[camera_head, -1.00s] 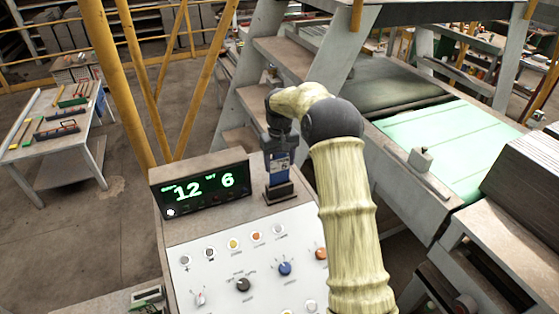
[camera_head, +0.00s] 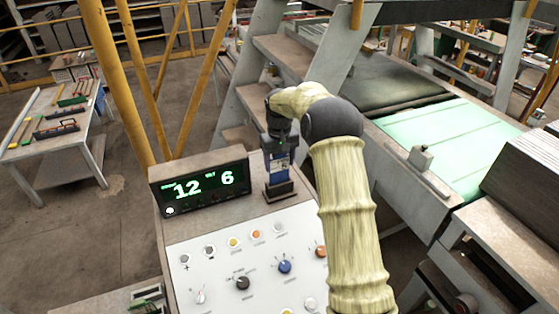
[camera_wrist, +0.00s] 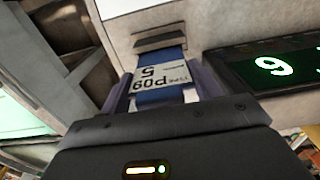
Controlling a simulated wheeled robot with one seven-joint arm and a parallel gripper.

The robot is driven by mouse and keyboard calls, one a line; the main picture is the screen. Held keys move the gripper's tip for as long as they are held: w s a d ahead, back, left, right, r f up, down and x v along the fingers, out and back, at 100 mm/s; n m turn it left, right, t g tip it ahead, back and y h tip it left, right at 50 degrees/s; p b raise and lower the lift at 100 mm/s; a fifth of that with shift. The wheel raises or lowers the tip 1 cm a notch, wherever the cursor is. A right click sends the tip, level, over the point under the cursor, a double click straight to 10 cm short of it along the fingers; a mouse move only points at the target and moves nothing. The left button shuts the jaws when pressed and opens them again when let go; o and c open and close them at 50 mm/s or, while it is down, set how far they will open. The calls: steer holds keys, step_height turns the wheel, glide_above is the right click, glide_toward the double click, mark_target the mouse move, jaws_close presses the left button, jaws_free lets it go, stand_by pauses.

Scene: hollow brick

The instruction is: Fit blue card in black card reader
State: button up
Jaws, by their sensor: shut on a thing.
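The blue card (camera_head: 279,170) with a white printed label stands upright between my gripper (camera_head: 280,150) and the black card reader (camera_head: 281,190) on top of the console. In the wrist view the card (camera_wrist: 159,66) shows between the two fingers of my gripper (camera_wrist: 160,92), which is shut on it. The card's far end meets the dark reader (camera_wrist: 160,42) there. How deep the end sits in the slot is hidden.
A display (camera_head: 199,186) with green digits stands left of the reader. The console panel (camera_head: 215,275) with several knobs and buttons slopes below. A grey metal stair frame (camera_head: 340,62) rises behind, and a green conveyor (camera_head: 455,145) lies to the right.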

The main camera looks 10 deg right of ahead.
steer(key=shift+f+b, duration=1.3)
steer(key=shift+f, duration=1)
stand_by(0.9)
steer(key=o, duration=1.1)
steer(key=shift+r+b, duration=0.45)
steer(key=shift+r, duration=0.25)
step_height(320, 180, up, 16)
steer(key=b, duration=0.2)
steer(key=shift+b, duration=0.4)
steer(key=shift+f, duration=0.1)
